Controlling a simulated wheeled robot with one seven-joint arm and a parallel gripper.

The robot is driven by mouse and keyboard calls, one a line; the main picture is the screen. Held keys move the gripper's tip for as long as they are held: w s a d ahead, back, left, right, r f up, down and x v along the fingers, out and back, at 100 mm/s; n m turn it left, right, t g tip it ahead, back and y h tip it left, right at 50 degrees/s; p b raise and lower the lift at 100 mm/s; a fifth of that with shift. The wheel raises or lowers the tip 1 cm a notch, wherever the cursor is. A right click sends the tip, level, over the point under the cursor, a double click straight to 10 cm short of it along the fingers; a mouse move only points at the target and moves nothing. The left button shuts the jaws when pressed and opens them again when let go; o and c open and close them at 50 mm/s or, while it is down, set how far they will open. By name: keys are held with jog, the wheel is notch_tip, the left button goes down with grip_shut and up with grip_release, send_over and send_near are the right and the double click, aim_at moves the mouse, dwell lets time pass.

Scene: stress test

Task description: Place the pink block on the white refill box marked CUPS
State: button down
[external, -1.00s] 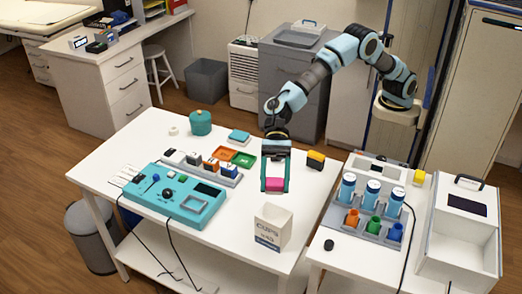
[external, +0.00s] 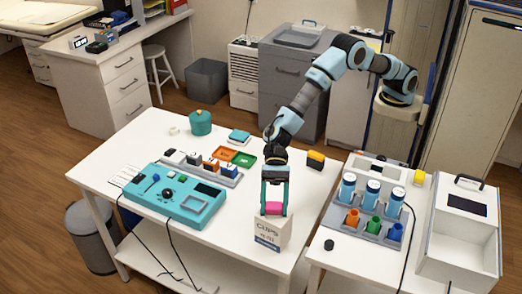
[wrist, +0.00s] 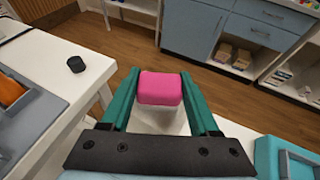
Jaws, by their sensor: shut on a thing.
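My gripper (external: 273,209) is shut on the pink block (external: 273,208), with one teal finger on each side of it. In the wrist view the pink block (wrist: 160,88) sits between the fingertips. The white refill box marked CUPS (external: 270,236) stands near the front right edge of the white table. In the external view the block appears over the top of the box, in front of its back part. In the wrist view a white surface of the box (wrist: 158,120) shows below the block. I cannot tell whether the block touches the box.
A teal device (external: 185,203) with cables lies to the left. A black cap (external: 329,244) lies near that table's edge. A yellow-black block (external: 316,161) sits behind my gripper.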

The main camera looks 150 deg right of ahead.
jog(key=shift+f, duration=0.2)
jog(key=shift+c, duration=0.7)
grip_release()
jog(key=shift+r, duration=0.1)
jog(key=shift+r+p, duration=0.25)
jog(key=shift+p, duration=0.05)
jog(key=b+v, duration=0.4)
jog(key=v, duration=0.8)
